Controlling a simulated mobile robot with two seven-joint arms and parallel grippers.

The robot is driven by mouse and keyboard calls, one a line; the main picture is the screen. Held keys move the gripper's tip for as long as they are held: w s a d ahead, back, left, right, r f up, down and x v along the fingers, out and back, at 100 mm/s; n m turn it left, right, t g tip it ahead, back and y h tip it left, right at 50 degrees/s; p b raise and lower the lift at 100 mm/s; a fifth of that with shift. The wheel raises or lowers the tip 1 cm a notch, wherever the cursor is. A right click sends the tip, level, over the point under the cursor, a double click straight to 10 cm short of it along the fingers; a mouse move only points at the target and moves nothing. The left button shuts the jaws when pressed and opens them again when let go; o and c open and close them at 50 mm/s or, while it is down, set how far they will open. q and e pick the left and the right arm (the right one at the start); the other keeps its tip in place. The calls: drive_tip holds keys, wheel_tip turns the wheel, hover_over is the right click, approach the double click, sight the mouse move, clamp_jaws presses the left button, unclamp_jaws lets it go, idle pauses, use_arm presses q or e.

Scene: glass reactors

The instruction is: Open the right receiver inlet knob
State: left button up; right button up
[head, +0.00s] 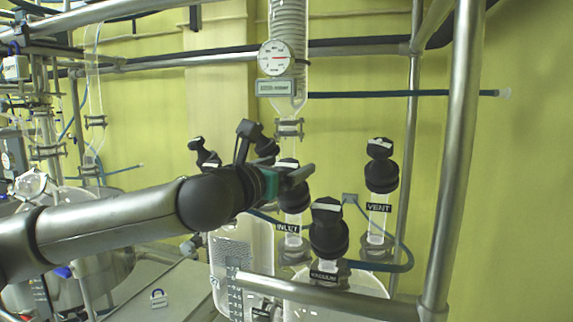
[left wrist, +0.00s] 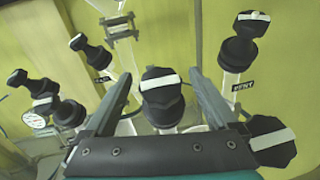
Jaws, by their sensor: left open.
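The inlet valve body (head: 293,199) stands above the INLET label (head: 288,228) in the head view, its top partly hidden behind my left gripper (head: 304,174). In the left wrist view a black knob with a white stripe (left wrist: 161,86), which looks like the inlet knob, sits between the two spread fingers of my left gripper (left wrist: 160,76). The gripper is open, with a gap visible on both sides of the knob. Whether the fingertips are level with the knob is hard to tell. My right gripper is not in view.
The vent knob (head: 380,148) stands to the right and the vacuum knob (head: 327,210) in front, close to the gripper. The vacuum knob also shows near the right finger (left wrist: 272,141). A metal post (head: 455,150) rises at right. A gauge (head: 275,58) hangs above.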

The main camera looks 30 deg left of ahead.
use_arm(q)
drive_tip(key=shift+w, duration=0.25)
drive_tip(key=c, duration=1.4)
drive_tip(key=shift+n+y, duration=0.3)
drive_tip(key=shift+y, duration=0.1)
